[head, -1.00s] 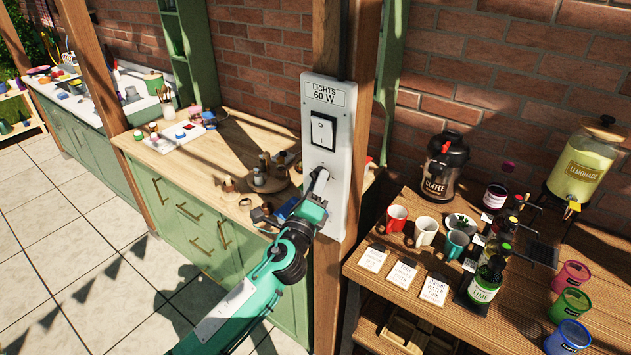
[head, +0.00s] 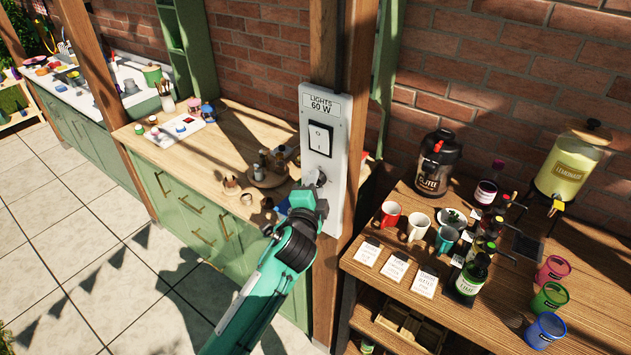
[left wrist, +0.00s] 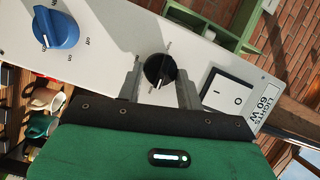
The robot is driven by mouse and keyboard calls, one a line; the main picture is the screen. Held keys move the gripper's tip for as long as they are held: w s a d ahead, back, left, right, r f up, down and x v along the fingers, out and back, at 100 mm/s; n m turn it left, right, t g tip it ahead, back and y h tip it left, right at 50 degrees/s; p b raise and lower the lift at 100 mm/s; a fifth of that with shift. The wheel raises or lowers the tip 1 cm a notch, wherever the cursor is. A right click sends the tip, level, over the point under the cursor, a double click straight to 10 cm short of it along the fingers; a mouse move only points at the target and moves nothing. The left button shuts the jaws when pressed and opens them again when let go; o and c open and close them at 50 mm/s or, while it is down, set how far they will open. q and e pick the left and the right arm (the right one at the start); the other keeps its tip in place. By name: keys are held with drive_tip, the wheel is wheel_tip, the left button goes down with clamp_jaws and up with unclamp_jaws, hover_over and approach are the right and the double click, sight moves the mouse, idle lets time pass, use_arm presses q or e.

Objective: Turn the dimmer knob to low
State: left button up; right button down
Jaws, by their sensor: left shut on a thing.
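The white light panel (head: 342,150) is fixed to a wooden post. In the left wrist view the black dimmer knob (left wrist: 159,71) sits on this panel (left wrist: 110,50), between the rocker switch and a blue knob. My left gripper (head: 321,182) is at the panel below the switch, its fingers mostly hidden in the head view. In the left wrist view my left gripper's fingers (left wrist: 160,84) stand on both sides of the black knob and are shut on it. The small print around the knob is too small to read. My right gripper is not in view.
The rocker switch (head: 320,138) sits above my gripper under the label "LIGHTS 60 W". The blue knob (left wrist: 56,29) with on and off marks is on the same panel. A drinks table (head: 400,300) with cups and bottles stands right of the post, a green cabinet (head: 190,215) left.

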use_arm(q)
drive_tip(key=shift+n, duration=0.4)
drive_tip(key=o, duration=1)
drive_tip(key=shift+r+b+v, duration=0.2)
drive_tip(key=shift+b+v, duration=2.1)
drive_tip(key=shift+v, duration=4.55)
